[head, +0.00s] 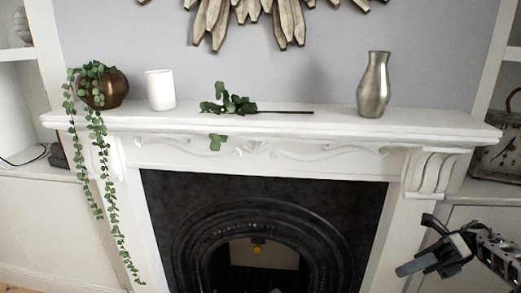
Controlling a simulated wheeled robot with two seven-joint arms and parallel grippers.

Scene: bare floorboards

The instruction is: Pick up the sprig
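The sprig (232,104) lies on the white mantel shelf (340,119). Its green leaves are at the left and its thin dark stem points right. One leaf hangs over the shelf's front edge. My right gripper (418,244) is at the lower right, in front of the fireplace surround and well below and right of the sprig. Its two fingers stand apart with nothing between them. My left gripper is out of view.
On the shelf, a white cup-like candle (160,90) stands left of the sprig and a metal vase (374,86) right of it. A brown pot (113,89) with a trailing plant (97,125) is at the far left. A sunburst decoration (285,22) hangs above. The fireplace (258,235) is below.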

